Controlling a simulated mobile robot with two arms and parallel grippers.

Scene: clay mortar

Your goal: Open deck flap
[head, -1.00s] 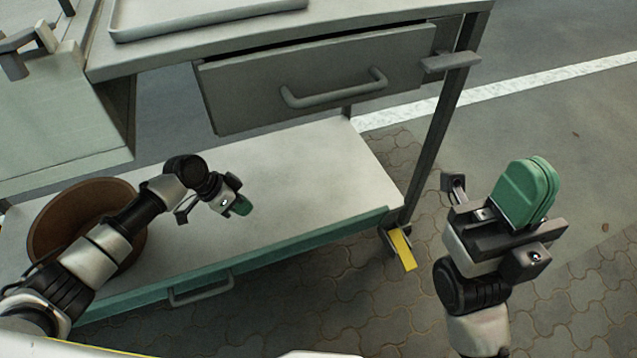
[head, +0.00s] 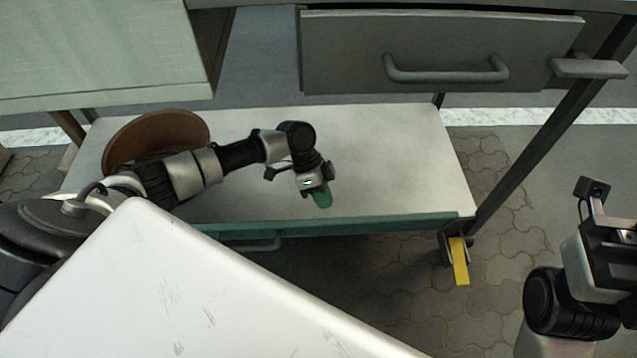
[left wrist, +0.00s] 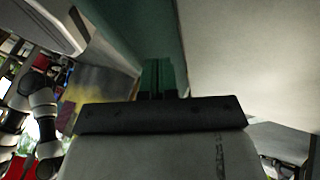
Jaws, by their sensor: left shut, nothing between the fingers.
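The cart's lower deck (head: 385,160) is a pale flat shelf with a teal front edge (head: 380,227). A handle (head: 250,244) sits on that front edge, partly hidden by my white body. I cannot tell for sure which part is the flap. My left gripper (head: 321,198), with green fingertips, is shut and empty over the deck's front part, right of the handle. Its green fingers (left wrist: 160,80) show close together in the left wrist view, beside a teal strip. My right gripper (head: 612,248) is cut off at the right edge and its fingertips are hidden.
A grey drawer (head: 440,52) with a bar handle hangs above the deck. A brown round bowl (head: 150,135) stands on the deck at the left, behind my left arm. A cart leg with a yellow-marked caster (head: 459,262) stands at the right. Paving lies in front.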

